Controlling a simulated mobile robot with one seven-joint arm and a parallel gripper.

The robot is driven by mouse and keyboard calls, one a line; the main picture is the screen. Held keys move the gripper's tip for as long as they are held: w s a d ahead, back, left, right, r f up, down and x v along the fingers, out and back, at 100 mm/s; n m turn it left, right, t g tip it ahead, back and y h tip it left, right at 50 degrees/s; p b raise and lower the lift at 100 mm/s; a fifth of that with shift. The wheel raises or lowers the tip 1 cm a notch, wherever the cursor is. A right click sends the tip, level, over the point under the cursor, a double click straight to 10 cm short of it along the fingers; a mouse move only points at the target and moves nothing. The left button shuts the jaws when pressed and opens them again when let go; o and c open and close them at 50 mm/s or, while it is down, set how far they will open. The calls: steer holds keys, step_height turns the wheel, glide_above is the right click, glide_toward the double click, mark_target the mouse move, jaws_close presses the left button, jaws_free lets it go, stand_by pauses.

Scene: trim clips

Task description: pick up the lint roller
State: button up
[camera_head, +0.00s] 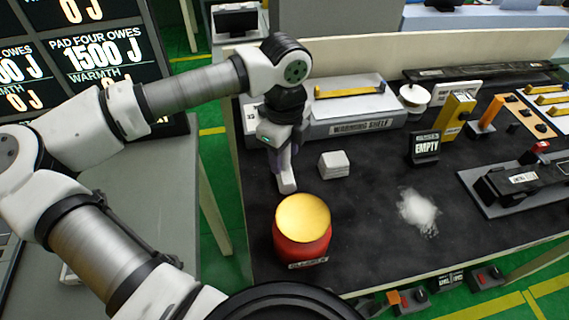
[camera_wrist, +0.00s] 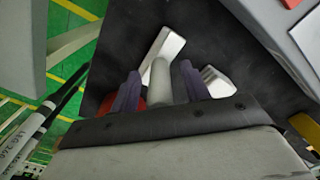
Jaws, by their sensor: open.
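My gripper (camera_head: 284,158) points down over the black bench top, between the warming shelf and a red drum. In the wrist view its two purple fingers (camera_wrist: 160,72) are apart. A pale grey cylinder (camera_wrist: 160,84), which looks like part of the lint roller, shows between them with space on both sides. A white bar (camera_wrist: 165,46) lies just beyond it, seemingly the same object; how they join is unclear. In the head view a pale piece (camera_head: 287,182) shows just below the fingers, the rest hidden by the gripper.
A red drum with a yellow top (camera_head: 302,235) stands close in front of the gripper. A small white block (camera_head: 335,164) sits to its right, also in the wrist view (camera_wrist: 217,82). The warming shelf (camera_head: 350,127) is behind. White powder (camera_head: 418,210) lies farther right.

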steer(key=shift+f, duration=0.25)
jaws_close()
steer(key=shift+r, duration=0.15)
step_height(320, 180, up, 20)
steer(key=b, duration=0.3)
stand_by(0.5)
steer(key=c, duration=0.7)
jaws_free()
steer(key=shift+c, duration=1.4)
